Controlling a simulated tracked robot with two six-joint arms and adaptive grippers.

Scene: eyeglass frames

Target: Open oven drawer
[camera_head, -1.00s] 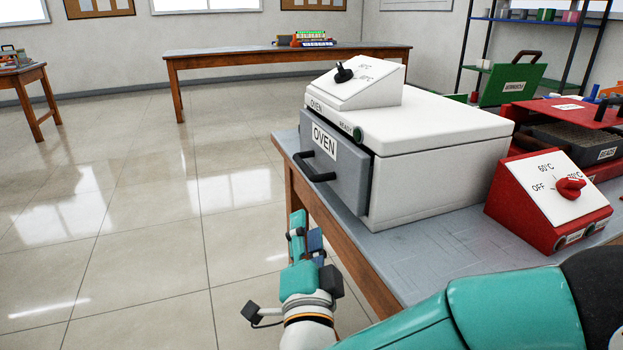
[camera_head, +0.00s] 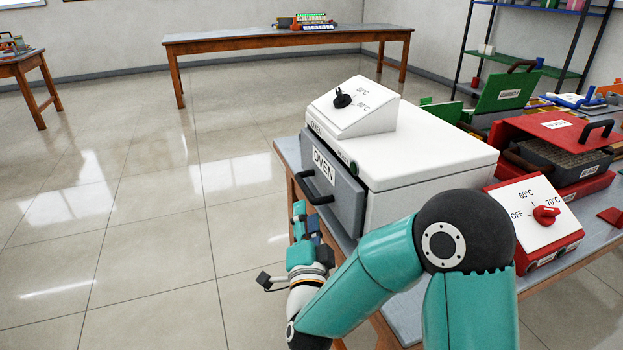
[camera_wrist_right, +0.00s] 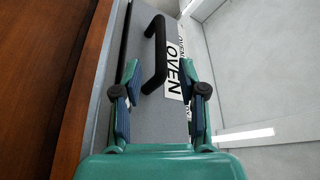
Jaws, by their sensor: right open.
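The white oven (camera_head: 430,150) stands on the table with its grey drawer front (camera_head: 338,190) facing left. The drawer sits against the body, with only a thin dark gap showing. Its black handle (camera_head: 312,187) is on the front beside the OVEN label. My right gripper (camera_head: 306,222) is just below and in front of the handle. In the right wrist view my right gripper (camera_wrist_right: 166,85) is open and empty. The handle (camera_wrist_right: 157,55) lies ahead, between the lines of the two fingers; contact cannot be told. My left gripper is out of view.
The oven stands on a grey-topped table (camera_head: 402,297). A red control box with a dial (camera_head: 535,225) and a red open-lidded device (camera_head: 560,130) stand to its right. The floor (camera_head: 140,230) left of the table is clear.

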